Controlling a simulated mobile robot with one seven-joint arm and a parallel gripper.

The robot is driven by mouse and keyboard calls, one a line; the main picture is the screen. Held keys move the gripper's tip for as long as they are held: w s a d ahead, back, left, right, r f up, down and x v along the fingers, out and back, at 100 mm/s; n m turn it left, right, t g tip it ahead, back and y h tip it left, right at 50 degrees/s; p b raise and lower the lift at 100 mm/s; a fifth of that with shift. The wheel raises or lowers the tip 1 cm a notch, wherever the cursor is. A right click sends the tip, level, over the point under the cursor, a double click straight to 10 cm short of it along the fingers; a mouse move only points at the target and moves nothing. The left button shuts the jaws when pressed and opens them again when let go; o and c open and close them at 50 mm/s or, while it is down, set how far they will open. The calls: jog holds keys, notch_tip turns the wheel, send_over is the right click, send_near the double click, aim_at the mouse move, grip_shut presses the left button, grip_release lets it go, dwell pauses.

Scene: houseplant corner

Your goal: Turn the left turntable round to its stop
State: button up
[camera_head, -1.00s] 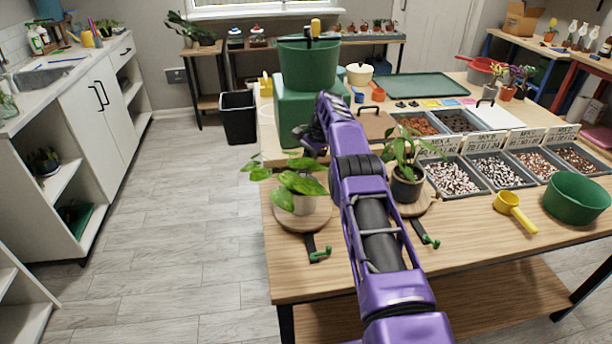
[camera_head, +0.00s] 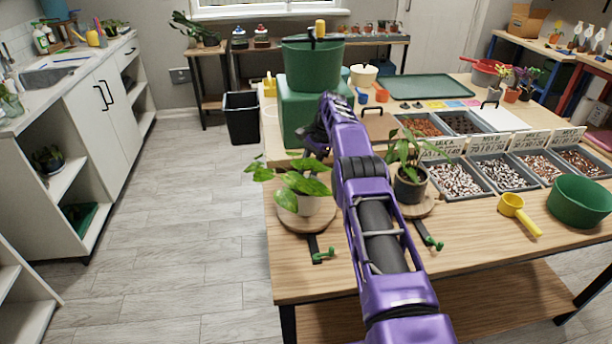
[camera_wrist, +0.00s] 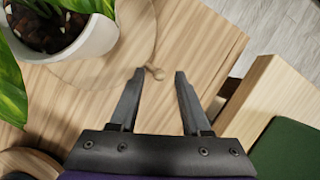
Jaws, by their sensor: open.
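The left turntable (camera_head: 288,221) is a round wooden disc near the table's left edge, with a leafy plant in a white pot (camera_head: 306,206) on it. In the wrist view the disc (camera_wrist: 138,28) shows at upper left under the white pot (camera_wrist: 92,42). In the head view my arm mostly hides the gripper, behind the plant.
The right turntable (camera_head: 422,210) bears a plant in a dark pot (camera_head: 410,186). A green block (camera_head: 296,110) with a green tub (camera_head: 312,66) stands behind my gripper. Black straps with green clamps (camera_head: 322,256) lie at the front. Gravel trays (camera_head: 455,180) fill the right.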

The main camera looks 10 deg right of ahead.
notch_tip(320, 180, up, 10)
jog(key=p, duration=0.5)
jog(key=shift+c, duration=0.3)
